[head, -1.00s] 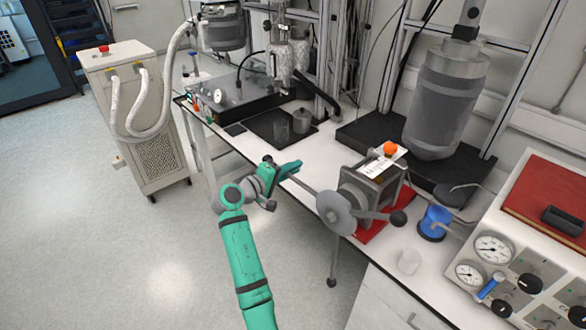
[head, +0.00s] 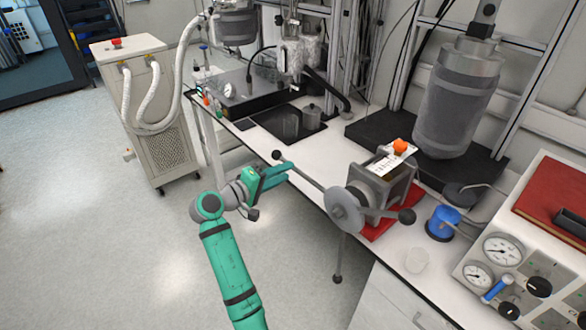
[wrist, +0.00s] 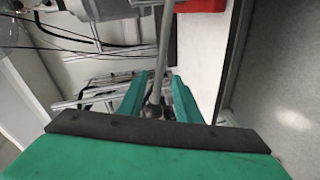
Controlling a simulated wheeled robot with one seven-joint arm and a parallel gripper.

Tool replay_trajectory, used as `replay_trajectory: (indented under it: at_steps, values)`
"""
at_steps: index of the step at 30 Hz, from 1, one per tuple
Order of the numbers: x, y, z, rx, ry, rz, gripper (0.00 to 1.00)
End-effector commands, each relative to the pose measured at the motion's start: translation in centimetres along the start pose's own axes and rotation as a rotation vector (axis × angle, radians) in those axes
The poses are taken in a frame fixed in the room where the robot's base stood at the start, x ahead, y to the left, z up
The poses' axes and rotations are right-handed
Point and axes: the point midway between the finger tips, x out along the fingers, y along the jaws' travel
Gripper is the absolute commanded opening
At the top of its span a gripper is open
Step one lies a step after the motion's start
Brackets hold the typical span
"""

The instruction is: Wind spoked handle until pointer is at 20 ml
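The spoked handle (head: 345,208) has a grey round hub on the front of a grey metal unit (head: 386,182). One spoke points up-left to a dark knob (head: 277,155), one right to a knob (head: 407,216), one down to a knob (head: 337,279). My green gripper (head: 287,172) is just below and beside the upper-left spoke. In the wrist view my gripper (wrist: 158,95) is open, and a grey spoke (wrist: 164,45) shows between its fingers with gaps; whether it lies fully between them is unclear. A white scale label (head: 388,162) lies on the unit; its pointer and marks are too small to read.
An orange knob (head: 400,146) tops the unit, which stands on a red mat (head: 392,222) on the white bench (head: 318,160).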

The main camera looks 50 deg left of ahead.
Motion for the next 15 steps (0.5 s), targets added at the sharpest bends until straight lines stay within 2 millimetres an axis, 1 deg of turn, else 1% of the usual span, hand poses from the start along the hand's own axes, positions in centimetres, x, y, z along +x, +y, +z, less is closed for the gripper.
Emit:
replay_trajectory:
  at_steps: [1,3,6,15]
  values:
    - [-0.7,0.0,-0.1,0.000,0.002,0.000,0.31]
    - [-1.4,0.0,-0.1,0.000,0.002,0.000,0.31]
    - [-2.1,0.0,-0.1,-0.001,0.002,0.000,0.31]
    - [-2.3,0.0,0.0,-0.001,0.001,0.000,0.31]
